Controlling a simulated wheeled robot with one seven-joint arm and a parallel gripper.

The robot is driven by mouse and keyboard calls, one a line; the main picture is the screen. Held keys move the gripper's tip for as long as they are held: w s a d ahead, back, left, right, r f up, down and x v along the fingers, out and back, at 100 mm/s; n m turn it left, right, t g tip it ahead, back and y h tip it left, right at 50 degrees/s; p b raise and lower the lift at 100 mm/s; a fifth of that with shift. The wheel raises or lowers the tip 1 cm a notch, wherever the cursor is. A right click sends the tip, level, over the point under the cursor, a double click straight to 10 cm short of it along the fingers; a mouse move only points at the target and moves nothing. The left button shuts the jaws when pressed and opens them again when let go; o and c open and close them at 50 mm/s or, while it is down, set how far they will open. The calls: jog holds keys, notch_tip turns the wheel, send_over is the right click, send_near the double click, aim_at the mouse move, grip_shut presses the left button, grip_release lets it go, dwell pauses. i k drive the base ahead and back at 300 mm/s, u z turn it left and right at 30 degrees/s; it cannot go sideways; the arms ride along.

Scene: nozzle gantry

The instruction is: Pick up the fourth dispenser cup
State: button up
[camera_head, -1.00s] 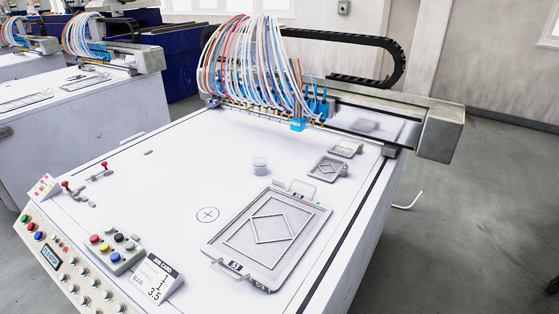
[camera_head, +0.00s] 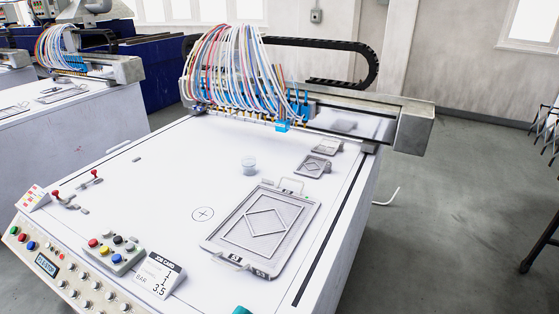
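One small translucent cup (camera_head: 249,166) stands upright on the white table of the gantry machine, left of the small grey plates and beyond the printed crosshair circle. It looks pale bluish, and its contents are too small to make out. No other cup shows, and I cannot tell its number. My gripper is not in view.
A large grey framed tray (camera_head: 229,246) with handles lies right of the crosshair circle (camera_head: 203,214). Small grey plates (camera_head: 313,166) lie behind it. The nozzle gantry (camera_head: 402,125) with coloured hoses spans the back. A button box (camera_head: 117,253) and display card (camera_head: 159,275) stand front left.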

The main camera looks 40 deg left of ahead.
aim_at(249, 166)
jog(key=i, duration=2.95)
jog(key=u, duration=3.6)
jog(key=i, duration=1)
